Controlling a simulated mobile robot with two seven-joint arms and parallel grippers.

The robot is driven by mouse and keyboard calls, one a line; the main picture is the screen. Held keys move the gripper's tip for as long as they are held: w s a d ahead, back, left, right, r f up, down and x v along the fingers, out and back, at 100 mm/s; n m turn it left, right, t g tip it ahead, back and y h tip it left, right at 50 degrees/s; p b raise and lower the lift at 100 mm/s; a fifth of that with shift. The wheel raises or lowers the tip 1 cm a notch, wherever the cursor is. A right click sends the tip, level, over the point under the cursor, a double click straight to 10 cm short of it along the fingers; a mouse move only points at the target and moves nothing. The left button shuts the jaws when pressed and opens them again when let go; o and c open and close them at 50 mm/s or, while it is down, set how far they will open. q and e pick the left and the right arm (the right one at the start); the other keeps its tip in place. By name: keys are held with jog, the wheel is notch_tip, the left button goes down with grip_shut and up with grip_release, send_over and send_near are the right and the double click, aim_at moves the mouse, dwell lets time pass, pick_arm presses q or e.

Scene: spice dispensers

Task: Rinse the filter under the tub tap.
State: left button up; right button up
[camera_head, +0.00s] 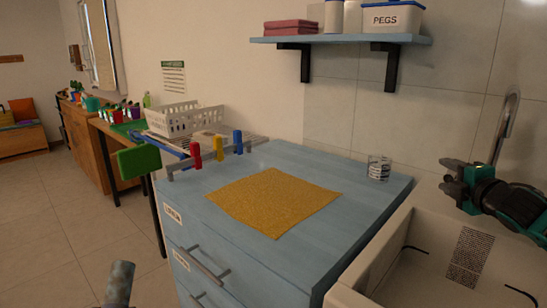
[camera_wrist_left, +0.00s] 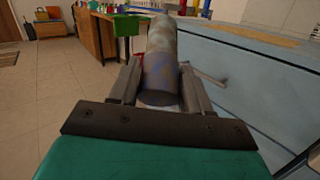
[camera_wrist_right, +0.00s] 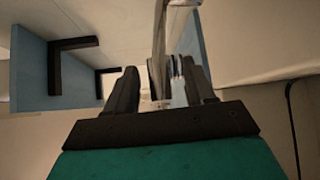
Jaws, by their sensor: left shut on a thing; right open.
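The filter, a blotchy grey cylinder (camera_wrist_left: 165,58), is between the fingers of my left gripper (camera_wrist_left: 160,78), which is shut on it. Its end shows at the bottom of the head view (camera_head: 120,284), in front of the cabinet and left of the tub; the left gripper itself is out of that view. The pale tub (camera_head: 405,262) is at the lower right. The metal tap (camera_head: 510,112) rises behind it with a curved spout. My right gripper (camera_head: 452,177) is open and empty by the tap, above the tub's back edge. In the right wrist view the tap (camera_wrist_right: 160,50) appears between its fingers; contact is unclear.
A blue drawer cabinet (camera_head: 290,165) stands left of the tub, with a yellow cloth (camera_head: 272,200) and a small clear cup (camera_head: 379,168) on top. A wall shelf (camera_head: 340,40) hangs above. Floor is clear at left.

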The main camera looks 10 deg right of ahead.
jog(key=shift+c, duration=0.3)
grip_shut()
dwell(0.4)
